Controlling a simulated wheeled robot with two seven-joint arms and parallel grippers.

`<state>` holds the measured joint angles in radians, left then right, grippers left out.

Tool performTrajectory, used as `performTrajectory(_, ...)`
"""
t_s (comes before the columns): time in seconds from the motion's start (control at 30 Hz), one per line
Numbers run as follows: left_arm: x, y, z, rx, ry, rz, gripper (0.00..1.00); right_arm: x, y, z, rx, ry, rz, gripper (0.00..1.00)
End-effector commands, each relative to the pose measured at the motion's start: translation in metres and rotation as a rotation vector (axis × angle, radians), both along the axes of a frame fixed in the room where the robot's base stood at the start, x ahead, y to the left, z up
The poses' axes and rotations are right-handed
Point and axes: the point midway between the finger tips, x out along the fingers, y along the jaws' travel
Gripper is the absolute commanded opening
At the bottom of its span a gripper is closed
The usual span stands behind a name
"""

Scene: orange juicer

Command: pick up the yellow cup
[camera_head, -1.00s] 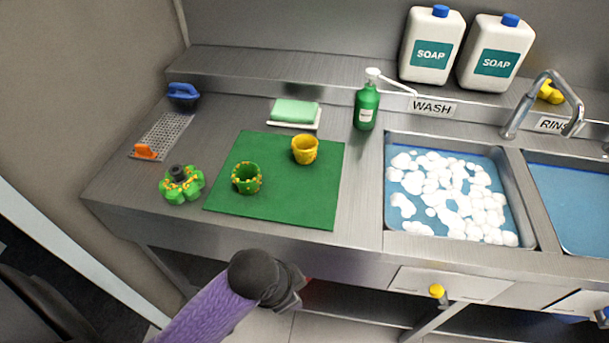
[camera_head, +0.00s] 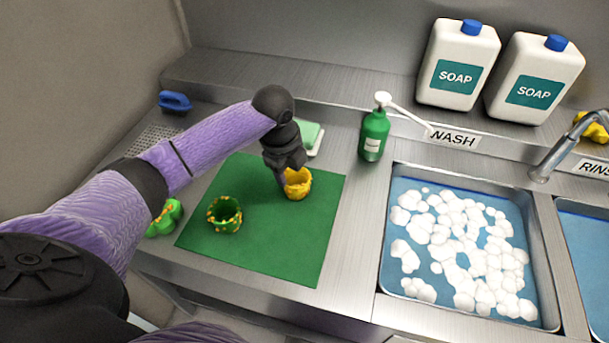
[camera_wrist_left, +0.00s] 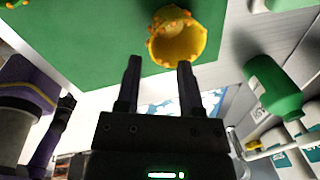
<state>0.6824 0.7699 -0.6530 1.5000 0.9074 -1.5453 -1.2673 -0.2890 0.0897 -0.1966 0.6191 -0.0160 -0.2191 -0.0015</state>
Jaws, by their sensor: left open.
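The yellow cup (camera_head: 298,184) stands upright on the green mat (camera_head: 310,240), near its back right part. In the left wrist view the yellow cup (camera_wrist_left: 178,38) shows its open mouth, just beyond the fingertips. My left gripper (camera_head: 287,178) is over the mat at the yellow cup's back left side and hides part of it. In the left wrist view my left gripper (camera_wrist_left: 158,66) has its two fingers apart with nothing between them. I cannot tell from these views whether a finger touches the cup. My right gripper is not in view.
A green cup with orange spots (camera_head: 224,214) stands on the mat left of the yellow cup. A green pump bottle (camera_head: 374,136) stands to the right, before the sink of foamy water (camera_head: 470,190). A green sponge (camera_head: 308,134) lies behind my gripper. Two soap jugs (camera_head: 458,62) stand at the back.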

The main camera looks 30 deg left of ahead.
Motion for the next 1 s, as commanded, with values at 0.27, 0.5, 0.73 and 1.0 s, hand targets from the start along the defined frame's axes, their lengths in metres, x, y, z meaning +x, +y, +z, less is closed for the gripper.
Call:
performTrajectory(0.27, 0.001, 0.0, -0.055, -0.001, 0.003, 0.003, 0.49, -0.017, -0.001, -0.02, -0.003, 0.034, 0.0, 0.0)
performTrajectory(0.5, 0.005, 0.0, -0.074, 0.001, -0.001, 0.001, 0.49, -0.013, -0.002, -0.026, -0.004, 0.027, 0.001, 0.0)
performTrajectory(0.73, 0.005, 0.0, -0.073, 0.001, -0.002, 0.001, 0.27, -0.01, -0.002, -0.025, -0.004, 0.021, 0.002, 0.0)
performTrajectory(1.0, 0.005, 0.0, -0.073, 0.001, -0.002, 0.001, 0.0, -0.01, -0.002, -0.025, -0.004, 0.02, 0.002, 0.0)
